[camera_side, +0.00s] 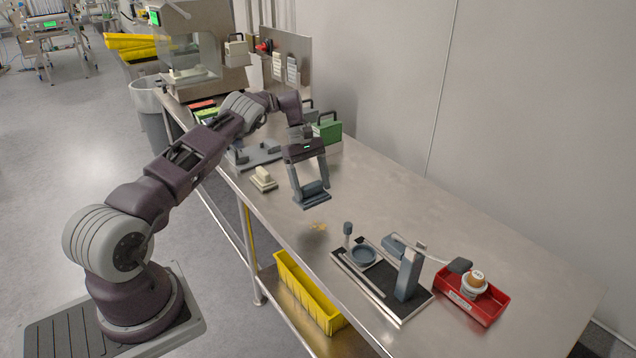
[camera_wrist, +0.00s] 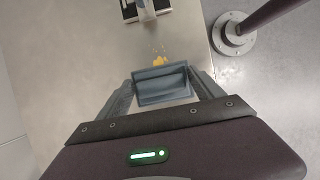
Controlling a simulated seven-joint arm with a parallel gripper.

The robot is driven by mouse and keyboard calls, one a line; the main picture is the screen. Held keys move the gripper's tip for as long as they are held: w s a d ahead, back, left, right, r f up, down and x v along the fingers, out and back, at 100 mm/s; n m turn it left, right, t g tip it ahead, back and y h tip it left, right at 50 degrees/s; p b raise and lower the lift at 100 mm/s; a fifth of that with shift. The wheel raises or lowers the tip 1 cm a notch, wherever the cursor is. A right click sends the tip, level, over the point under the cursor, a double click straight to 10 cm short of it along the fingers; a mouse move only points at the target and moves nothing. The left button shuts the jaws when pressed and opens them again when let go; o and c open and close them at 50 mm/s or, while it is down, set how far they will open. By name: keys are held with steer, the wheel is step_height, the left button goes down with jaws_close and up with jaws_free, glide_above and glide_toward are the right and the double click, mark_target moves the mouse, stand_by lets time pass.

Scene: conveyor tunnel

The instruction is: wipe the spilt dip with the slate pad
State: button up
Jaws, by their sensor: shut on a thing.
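My gripper (camera_side: 309,187) is shut on the slate pad (camera_side: 313,196), a blue-grey block with a raised grip. In the wrist view the pad (camera_wrist: 161,86) sits between the two fingers of my gripper (camera_wrist: 162,90). The pad appears held above the steel table. The spilt dip (camera_side: 319,226) is a small yellow-orange smear on the bare table, to the right of and nearer than the pad. In the wrist view the dip (camera_wrist: 160,60) lies just beyond the pad's far edge, with small specks around it.
A cream-coloured pad (camera_side: 263,179) stands on the table left of my gripper. A black-based fixture (camera_side: 415,301) with a grey post and a red tray (camera_side: 489,311) with a jar stand at the right. A green case (camera_side: 327,128) is behind. The table around the dip is clear.

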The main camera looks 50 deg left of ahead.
mark_target(312, 198)
steer(key=shift+f, duration=3.65)
steer(key=shift+c, duration=0.4)
steer(key=shift+w+d, duration=0.15)
steer(key=shift+d, duration=0.15)
steer(key=shift+c, duration=0.9)
steer(key=shift+d, duration=0.95)
steer(key=shift+c, duration=0.7)
steer(key=shift+s+d+f, duration=0.1)
steer(key=shift+d, duration=1.4)
steer(key=shift+s+d, duration=0.1)
steer(key=shift+d, duration=1.4)
steer(key=a, duration=0.9)
steer(key=shift+w, duration=0.1)
steer(key=shift+s+d, duration=0.25)
steer(key=shift+d, duration=0.1)
steer(key=r, duration=0.2)
steer(key=shift+w+a+r, duration=0.1)
steer(key=shift+w+r, duration=0.15)
steer(key=shift+r, duration=2.95)
